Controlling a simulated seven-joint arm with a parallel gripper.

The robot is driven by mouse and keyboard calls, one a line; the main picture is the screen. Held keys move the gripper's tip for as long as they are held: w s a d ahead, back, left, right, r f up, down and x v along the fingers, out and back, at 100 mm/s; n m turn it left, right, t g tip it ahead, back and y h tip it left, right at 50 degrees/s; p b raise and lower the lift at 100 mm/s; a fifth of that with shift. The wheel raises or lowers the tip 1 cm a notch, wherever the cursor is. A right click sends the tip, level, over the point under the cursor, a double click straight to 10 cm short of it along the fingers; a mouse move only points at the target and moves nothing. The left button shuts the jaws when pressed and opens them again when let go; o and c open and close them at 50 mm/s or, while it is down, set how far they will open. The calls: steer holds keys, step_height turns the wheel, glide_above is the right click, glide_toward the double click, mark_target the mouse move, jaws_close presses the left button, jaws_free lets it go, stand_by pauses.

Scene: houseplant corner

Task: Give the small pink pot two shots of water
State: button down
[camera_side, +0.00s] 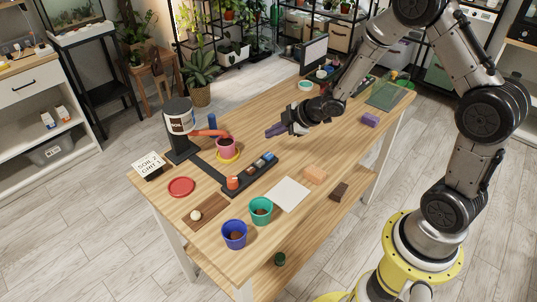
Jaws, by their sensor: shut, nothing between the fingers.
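The small pink pot (226,146) stands upright on a yellow saucer (228,158) toward the back left of the table. The orange spout (207,132) of a white canister labelled SOIL (179,122) reaches to just above or beside its rim. I cannot see what is in the pot. A slim blue upright object (212,123) stands behind it. A dark strip (215,174) in front bears several small coloured pieces, an orange-red one (233,182) at its near end. My gripper (272,131) is shut and empty, above the table to the right of the pot and apart from it.
A green pot (260,208) and a blue pot (234,232) stand near the front edge. A red saucer (181,187), brown tray (217,204), white sheet (288,194), orange block (315,174), dark block (339,191) and purple block (371,120) lie around. A sign (148,164) stands left.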

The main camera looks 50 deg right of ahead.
mark_target(272, 155)
stand_by(0.3)
step_height(272, 155, up, 4)
steer(key=shift+f, duration=0.1)
stand_by(0.4)
steer(key=shift+f, duration=4.4)
steer(key=shift+f, duration=0.4)
